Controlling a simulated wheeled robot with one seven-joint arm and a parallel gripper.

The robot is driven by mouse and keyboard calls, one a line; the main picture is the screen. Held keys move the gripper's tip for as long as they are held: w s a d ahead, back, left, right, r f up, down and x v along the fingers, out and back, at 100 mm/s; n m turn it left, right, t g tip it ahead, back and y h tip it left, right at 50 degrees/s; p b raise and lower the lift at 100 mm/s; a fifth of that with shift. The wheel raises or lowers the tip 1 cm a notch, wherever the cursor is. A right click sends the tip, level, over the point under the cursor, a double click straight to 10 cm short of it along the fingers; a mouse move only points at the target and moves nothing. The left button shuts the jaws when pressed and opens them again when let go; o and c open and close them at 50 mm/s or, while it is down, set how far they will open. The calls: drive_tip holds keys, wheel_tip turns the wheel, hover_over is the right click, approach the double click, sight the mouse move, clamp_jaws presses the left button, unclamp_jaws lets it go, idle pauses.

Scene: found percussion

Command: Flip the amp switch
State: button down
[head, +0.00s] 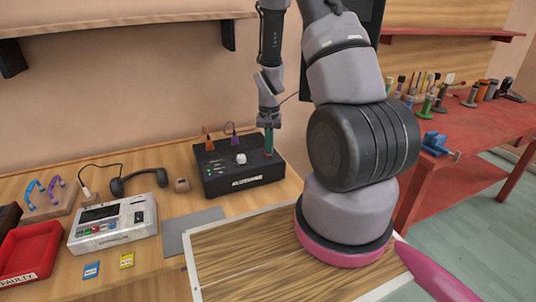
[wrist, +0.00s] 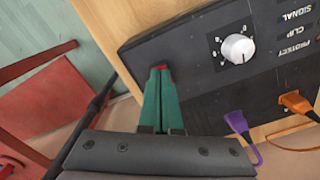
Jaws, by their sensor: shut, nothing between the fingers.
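The amp (head: 225,180) is a black box on the wooden bench, with a white knob (head: 241,158) on top; the amp (wrist: 200,75) and knob (wrist: 238,48) also show in the wrist view. My gripper (head: 268,152) points down at the right end of the amp's top. Its green fingers (wrist: 160,72) are together with nothing between them. A small red part (wrist: 161,67), likely the switch, shows just beyond the fingertips. The fingers hide most of it, so I cannot tell its position or whether they touch it.
An orange plug (wrist: 296,103) and a purple plug (wrist: 236,121) with cables sit in the amp's back part.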

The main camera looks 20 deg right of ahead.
drive_tip(key=shift+f, duration=0.3)
drive_tip(key=shift+r, duration=3.5)
drive_tip(key=s+a+r+t, duration=0.2)
drive_tip(key=s+r, duration=0.1)
drive_tip(key=r, duration=0.6)
drive_tip(key=s+a+r+n+t+y, duration=0.15)
drive_tip(key=s+r, duration=0.25)
drive_tip(key=r, duration=0.6)
drive_tip(key=s+a+r+t, duration=0.2)
drive_tip(key=s+r, duration=0.1)
drive_tip(key=r, duration=0.6)
drive_tip(key=s+a+r+t, duration=0.1)
drive_tip(key=s+a+r, duration=0.1)
drive_tip(key=s+r, duration=0.3)
drive_tip(key=s, duration=0.4)
drive_tip(key=shift+r+t, duration=0.15)
drive_tip(key=shift+t, duration=0.2)
